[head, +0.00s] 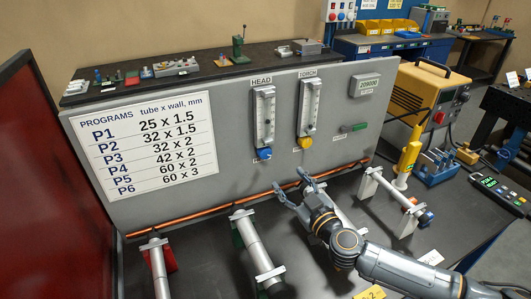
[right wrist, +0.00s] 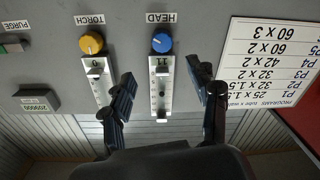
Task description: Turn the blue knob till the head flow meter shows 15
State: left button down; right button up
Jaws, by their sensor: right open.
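The blue knob (head: 264,153) sits on the grey panel under the head flow meter (head: 264,115), a clear upright tube labelled HEAD. In the right wrist view, which is upside down, the blue knob (right wrist: 161,43) is beyond the fingertips, and the head flow meter (right wrist: 161,88) bears a tag that seems to read 11. My right gripper (head: 289,183) is open and empty, below and slightly right of the knob, not touching it. Its spread fingers also show in the right wrist view (right wrist: 160,78). My left gripper is not in view.
The torch flow meter (head: 309,107) with its yellow knob (head: 305,142) is just right of the head one. A green purge handle (head: 354,127) is farther right. A copper tube (head: 215,208) runs along the panel's foot. Tube stands (head: 258,250) rise from the dark bench.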

aim_at(267, 154)
jog(key=b+x, duration=0.1)
jog(key=x, duration=1.2)
jog(key=shift+a, duration=0.15)
jog(key=shift+c, duration=0.5)
jog(key=c, duration=1.1)
